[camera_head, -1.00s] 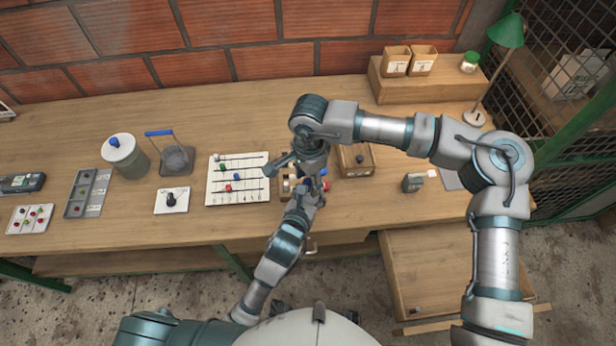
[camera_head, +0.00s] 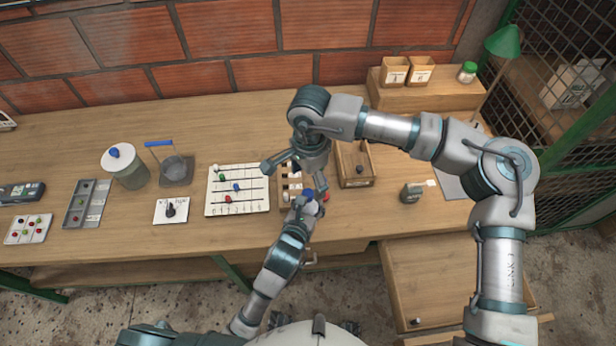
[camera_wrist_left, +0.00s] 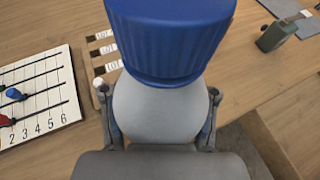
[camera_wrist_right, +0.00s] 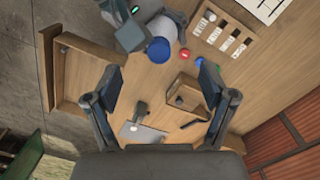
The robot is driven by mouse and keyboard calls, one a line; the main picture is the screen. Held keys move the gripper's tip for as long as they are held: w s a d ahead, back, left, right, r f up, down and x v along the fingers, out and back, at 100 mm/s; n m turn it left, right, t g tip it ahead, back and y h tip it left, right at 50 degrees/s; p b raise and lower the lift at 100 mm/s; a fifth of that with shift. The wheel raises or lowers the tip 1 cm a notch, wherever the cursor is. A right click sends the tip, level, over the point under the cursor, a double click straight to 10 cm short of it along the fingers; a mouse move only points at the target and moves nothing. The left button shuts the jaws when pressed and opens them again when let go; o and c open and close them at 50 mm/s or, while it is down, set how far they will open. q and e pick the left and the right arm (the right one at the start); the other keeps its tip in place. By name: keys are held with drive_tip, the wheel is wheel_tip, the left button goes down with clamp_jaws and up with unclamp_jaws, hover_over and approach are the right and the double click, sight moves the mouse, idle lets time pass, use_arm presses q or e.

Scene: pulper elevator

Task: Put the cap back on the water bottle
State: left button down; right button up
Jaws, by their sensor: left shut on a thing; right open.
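The water bottle (camera_wrist_left: 155,108) is a pale grey rounded body held between the fingers of my left gripper (camera_wrist_left: 160,125), which is shut on it. The blue ribbed cap (camera_wrist_left: 168,35) sits over the bottle's top in the left wrist view; its underside is hidden, so I cannot tell how firmly it is seated. The cap also shows in the head view (camera_head: 308,194) and the right wrist view (camera_wrist_right: 158,50). My right gripper (camera_wrist_right: 156,85) is open and empty, its fingers apart from the cap; in the head view it hangs just above and beside the bottle.
A numbered bead board (camera_head: 237,207) lies left of the bottle, and a labelled slotted rack (camera_wrist_right: 222,36) stands close by. A small wooden box (camera_head: 354,160) and a grey-green device (camera_head: 411,194) are to the right. The table front right of the bottle is mostly clear.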

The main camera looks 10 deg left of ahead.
drive_tip(key=shift+r, duration=0.1)
wheel_tip(320, 180, up, 12)
drive_tip(key=shift+w, duration=0.35)
drive_tip(key=shift+f, duration=0.2)
idle(0.4)
